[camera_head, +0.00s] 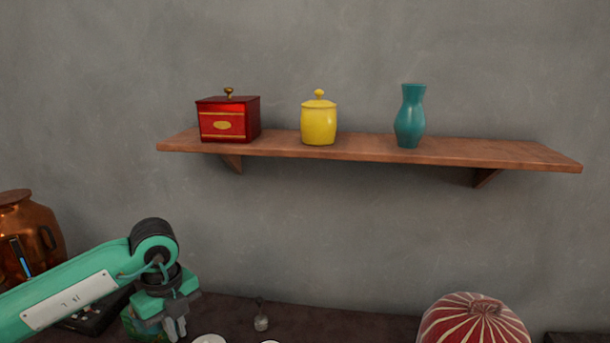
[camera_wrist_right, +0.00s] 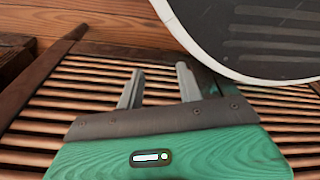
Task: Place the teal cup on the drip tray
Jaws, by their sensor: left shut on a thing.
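My left gripper (camera_head: 175,328) is at the lower left of the head view, pointing down with its fingers close together. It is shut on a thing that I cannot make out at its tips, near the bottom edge. No teal cup can be made out for certain. A dark, flat, tray-like thing (camera_head: 90,319) lies partly behind my left arm beside the copper urn; I cannot tell whether it is the drip tray. My right gripper (camera_wrist_right: 159,68) is open and empty above a slatted wooden surface (camera_wrist_right: 60,105) in the right wrist view.
A copper urn (camera_head: 30,235) stands at the left. A red-and-white striped round thing (camera_head: 473,322) and a small metal thing (camera_head: 261,322) are on the dark counter (camera_head: 340,322). A shelf (camera_head: 360,149) above bears a red box (camera_head: 228,120), yellow jar (camera_head: 319,122) and teal vase (camera_head: 410,118).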

